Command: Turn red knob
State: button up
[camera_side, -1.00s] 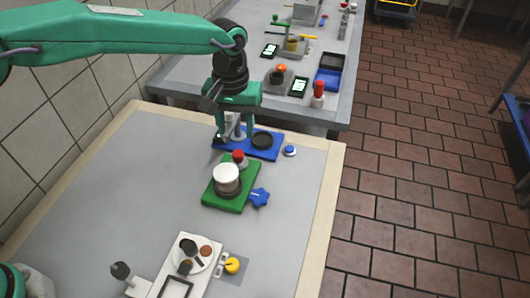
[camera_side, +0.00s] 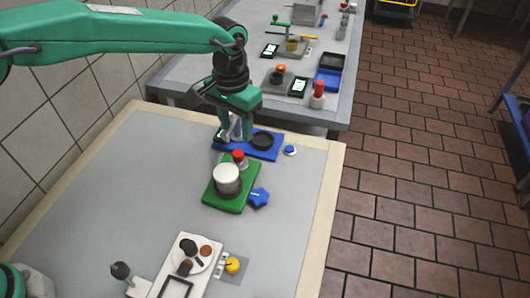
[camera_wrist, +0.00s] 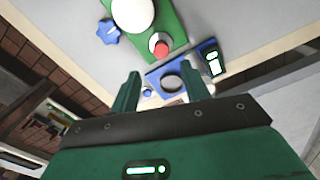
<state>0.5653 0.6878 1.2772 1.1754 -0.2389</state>
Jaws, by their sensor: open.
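The red knob (camera_side: 238,155) stands at the far corner of a green plate (camera_side: 216,194), beside a white-topped round metal part (camera_side: 227,173). In the wrist view the red knob (camera_wrist: 160,48) shows its round top, beyond and between my fingertips. My gripper (camera_side: 235,133) points down over the blue plate (camera_side: 265,153), just behind the red knob, and appears apart from it. Its two green fingers (camera_wrist: 162,76) are open with nothing between them. The side view hides part of the blue plate behind the fingers.
A blue star-shaped knob (camera_side: 259,197) sits right of the green plate. A small blue button (camera_side: 290,150) is right of the blue plate. A white board (camera_side: 172,262) with a yellow knob (camera_side: 232,265) lies at the front. The table's left and middle are clear.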

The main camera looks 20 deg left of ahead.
aim_at(238, 153)
jog(key=shift+n, duration=0.3)
jog(key=n, duration=0.5)
jog(key=shift+f, duration=0.1)
jog(key=n, duration=0.5)
jog(key=shift+a+f+n, duration=0.1)
jog(key=shift+f+n, duration=0.05)
jog(key=shift+n, duration=0.25)
jog(key=shift+f, duration=3.9)
jog(key=c, duration=1)
